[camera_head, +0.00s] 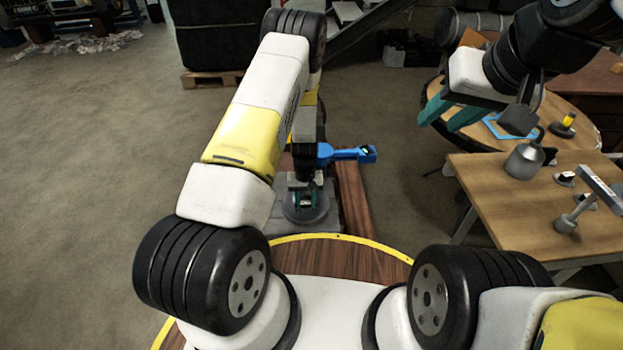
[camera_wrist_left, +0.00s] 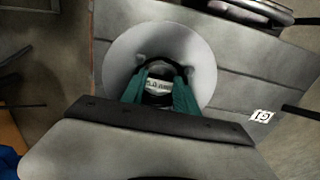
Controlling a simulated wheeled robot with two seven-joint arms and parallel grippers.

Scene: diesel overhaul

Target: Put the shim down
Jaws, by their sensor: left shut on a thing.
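My left gripper (camera_head: 304,200) reaches down to a grey surface in front of my base. In the left wrist view its teal fingers (camera_wrist_left: 160,92) are shut on a small piece with a white, printed face, which I take to be the shim (camera_wrist_left: 158,86). The print is too small to read surely. The shim is over a round, light grey disc (camera_wrist_left: 125,55); I cannot tell whether it touches it. My right gripper (camera_head: 441,122) is up at the right with its teal fingers apart, and nothing shows between them.
A wooden table (camera_head: 510,208) at the right holds a grey oil can (camera_head: 524,160) and a grey metal tool (camera_head: 567,221). A round table (camera_head: 580,105) stands behind it.

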